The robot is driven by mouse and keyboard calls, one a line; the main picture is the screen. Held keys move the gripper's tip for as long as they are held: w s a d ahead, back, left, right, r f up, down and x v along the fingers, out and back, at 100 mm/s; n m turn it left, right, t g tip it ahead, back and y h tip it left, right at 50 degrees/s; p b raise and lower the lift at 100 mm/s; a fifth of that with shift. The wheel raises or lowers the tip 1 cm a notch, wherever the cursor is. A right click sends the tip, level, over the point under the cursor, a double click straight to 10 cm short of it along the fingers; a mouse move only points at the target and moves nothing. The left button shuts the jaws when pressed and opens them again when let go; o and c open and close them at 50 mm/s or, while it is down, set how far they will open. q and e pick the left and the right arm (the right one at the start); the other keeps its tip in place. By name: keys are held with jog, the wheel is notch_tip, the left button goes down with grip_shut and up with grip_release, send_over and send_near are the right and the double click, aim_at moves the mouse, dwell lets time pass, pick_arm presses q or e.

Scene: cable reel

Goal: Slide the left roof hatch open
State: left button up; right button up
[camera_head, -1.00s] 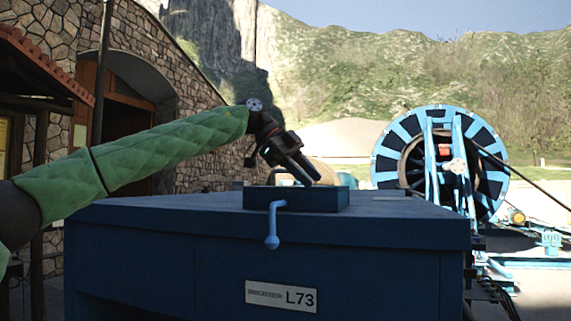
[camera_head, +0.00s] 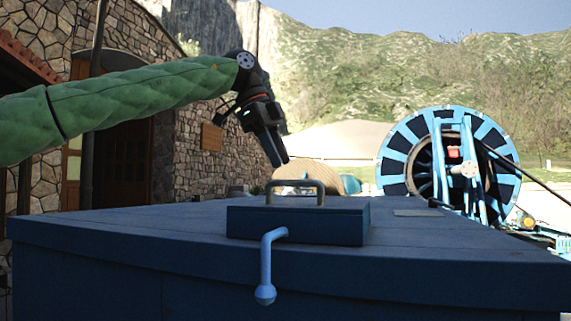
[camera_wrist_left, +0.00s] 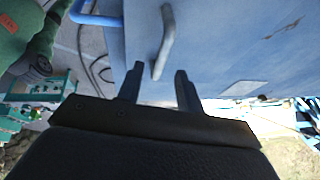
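The hatch (camera_head: 297,223) is a low dark-blue box on the blue cabinet's roof, with a grey bar handle (camera_head: 296,183) on top. A light-blue crank lever (camera_head: 266,262) hangs at its front. My left gripper (camera_head: 278,162) points down above and slightly left of the handle in the head view, apart from it. In the left wrist view its two fingers (camera_wrist_left: 159,69) are spread with nothing held, and the grey handle (camera_wrist_left: 164,42) shows just beyond their tips. My right gripper is in neither view.
The blue cabinet roof (camera_head: 130,216) is broad and mostly bare, with a small flat plate (camera_head: 418,212) at the right. A blue cable reel (camera_head: 400,155) stands behind at the right. A stone building (camera_head: 215,165) is at the left.

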aim_at(285, 181)
pick_arm(q)
jog(key=f, duration=0.1)
jog(key=w+d+f+p, duration=0.1)
jog(key=f, duration=0.1)
jog(key=shift+d, duration=0.15)
jog(key=shift+d+f+p, duration=0.1)
jog(key=shift+f+p, duration=0.15)
jog(key=shift+p, duration=0.05)
jog(key=shift+s+d+f, duration=0.1)
jog(key=shift+s, duration=0.25)
jog(key=shift+w, duration=0.1)
jog(key=shift+w+f, duration=0.1)
jog(key=c, duration=0.7)
grip_shut()
